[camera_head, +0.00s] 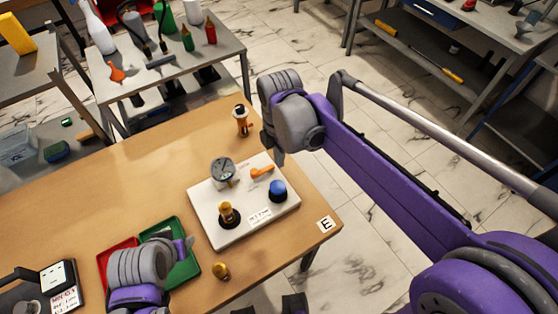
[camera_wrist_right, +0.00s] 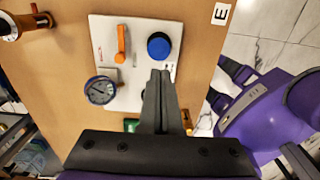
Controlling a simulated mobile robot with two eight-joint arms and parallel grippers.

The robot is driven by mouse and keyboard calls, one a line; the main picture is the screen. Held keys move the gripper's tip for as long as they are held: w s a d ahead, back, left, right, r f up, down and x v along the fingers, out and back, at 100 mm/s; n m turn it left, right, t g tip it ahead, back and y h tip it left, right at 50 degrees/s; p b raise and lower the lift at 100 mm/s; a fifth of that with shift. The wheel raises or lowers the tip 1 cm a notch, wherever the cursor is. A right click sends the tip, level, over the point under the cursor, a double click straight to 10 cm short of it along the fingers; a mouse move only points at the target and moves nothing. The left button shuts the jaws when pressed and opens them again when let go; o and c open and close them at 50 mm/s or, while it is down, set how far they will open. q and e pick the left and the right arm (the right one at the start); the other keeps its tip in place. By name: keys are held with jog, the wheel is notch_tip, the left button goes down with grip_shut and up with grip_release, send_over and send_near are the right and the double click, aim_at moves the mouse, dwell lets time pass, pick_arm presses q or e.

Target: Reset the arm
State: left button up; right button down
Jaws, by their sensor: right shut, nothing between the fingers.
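My right gripper (camera_wrist_right: 161,78) is shut and empty in the right wrist view, its dark fingers reaching up over the white gauge board (camera_head: 236,233). Its fingers are hard to make out in the head view, where my purple right arm ends near the board's back edge. The board carries a dial gauge (camera_head: 222,170), an orange lever (camera_head: 262,171), a blue knob (camera_head: 278,190) and a yellow-topped fitting (camera_head: 228,214). The fingers hide part of the board in the wrist view. My left arm shows at the head view's lower left; its jaws cannot be made out.
Red (camera_head: 104,262) and green (camera_head: 187,270) trays lie left of the board, partly behind my left arm. A small brass piece (camera_head: 221,271) is near the front edge. A dark panel (camera_head: 62,284) is at lower left.

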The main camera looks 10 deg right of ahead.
dwell(0.8)
jog(key=s+d+f+m+t, duration=0.2)
jog(key=s+d+m, duration=0.2)
jog(key=s+m, duration=0.3)
jog(key=s+d+f+m+t, duration=0.3)
jog(key=s+m, duration=0.4)
jog(key=m, duration=0.8)
jog(key=shift+s+d+f, duration=0.25)
jog(key=shift+d+f, duration=0.05)
jog(key=shift+d, duration=0.4)
dwell(0.5)
